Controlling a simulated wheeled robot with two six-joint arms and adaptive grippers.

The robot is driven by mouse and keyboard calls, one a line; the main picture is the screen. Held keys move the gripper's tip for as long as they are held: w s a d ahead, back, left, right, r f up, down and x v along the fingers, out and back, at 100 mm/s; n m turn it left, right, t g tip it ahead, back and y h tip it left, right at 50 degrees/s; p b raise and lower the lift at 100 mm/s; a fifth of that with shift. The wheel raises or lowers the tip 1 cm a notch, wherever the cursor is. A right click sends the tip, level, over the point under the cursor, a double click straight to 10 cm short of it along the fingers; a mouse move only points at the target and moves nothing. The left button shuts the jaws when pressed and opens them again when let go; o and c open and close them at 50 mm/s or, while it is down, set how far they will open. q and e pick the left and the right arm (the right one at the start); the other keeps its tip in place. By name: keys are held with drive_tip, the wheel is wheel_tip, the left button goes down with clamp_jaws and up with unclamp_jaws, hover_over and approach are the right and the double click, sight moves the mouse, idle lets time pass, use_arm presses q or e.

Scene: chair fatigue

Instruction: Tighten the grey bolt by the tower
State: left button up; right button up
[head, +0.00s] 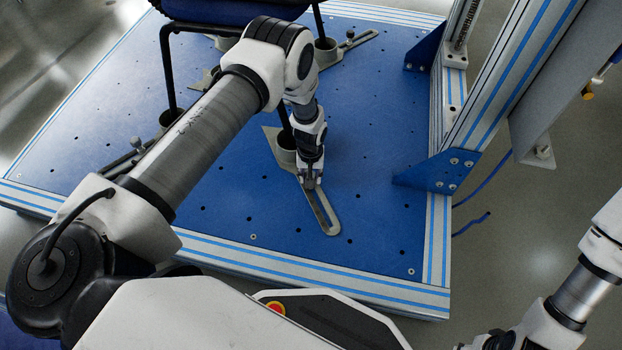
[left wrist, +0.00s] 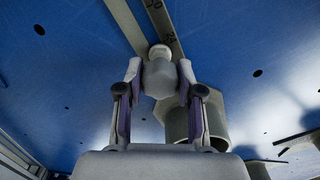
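The grey bolt (left wrist: 160,77) stands up between the two fingers of my left gripper (left wrist: 160,72) in the left wrist view, with a pale round end beyond it. The fingers sit against both its sides with no gap that I can see. In the head view my left gripper (head: 311,183) points down at the slotted metal bar (head: 328,217) on the blue platform, on the side nearest the tower (head: 512,75), and mostly hides the bolt. My right gripper is out of view; only part of that arm shows at the lower right.
A chair's black leg stands in a grey cup (head: 286,152) beside my left gripper; the cup also shows in the left wrist view (left wrist: 210,122). Another slotted bar (head: 347,47) with a bolt lies farther back. A blue bracket (head: 436,172) edges the platform (head: 375,130). The platform's near right part is clear.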

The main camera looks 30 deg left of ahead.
use_arm(q)
drive_tip(key=shift+m, duration=1)
clamp_jaws()
drive_tip(key=shift+m+b, duration=0.3)
drive_tip(key=shift+m, duration=0.8)
drive_tip(key=o, duration=1.1)
unclamp_jaws()
drive_tip(key=shift+r+n+p, duration=0.1)
drive_tip(key=shift+n+p, duration=0.35)
drive_tip(key=shift+n, duration=1.65)
